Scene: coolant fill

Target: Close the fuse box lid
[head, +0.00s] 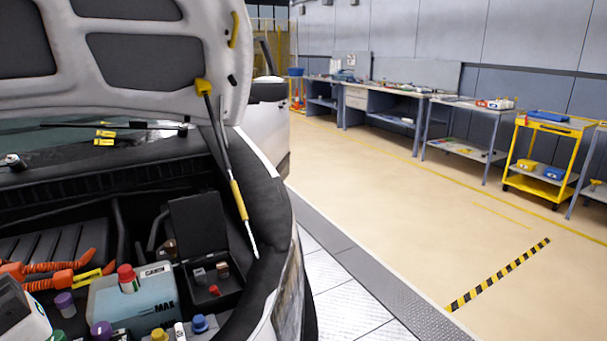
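The fuse box (228,297) is a black open-topped box on the right side of the car's engine bay. Its black lid (197,226) stands up at the back edge of the box, tilted open. Several small blocks show inside, among them a red one (214,290) and a brown one (222,270). My gripper is not seen. A white and dark part at the lower left edge is cut off, and I cannot tell what it is.
A light blue tank (135,300) with a red cap stands left of the fuse box. Coloured caps line the front. A yellow-gripped hood prop (238,200) rises just right of the lid to the raised hood (140,90). The floor right of the car is clear.

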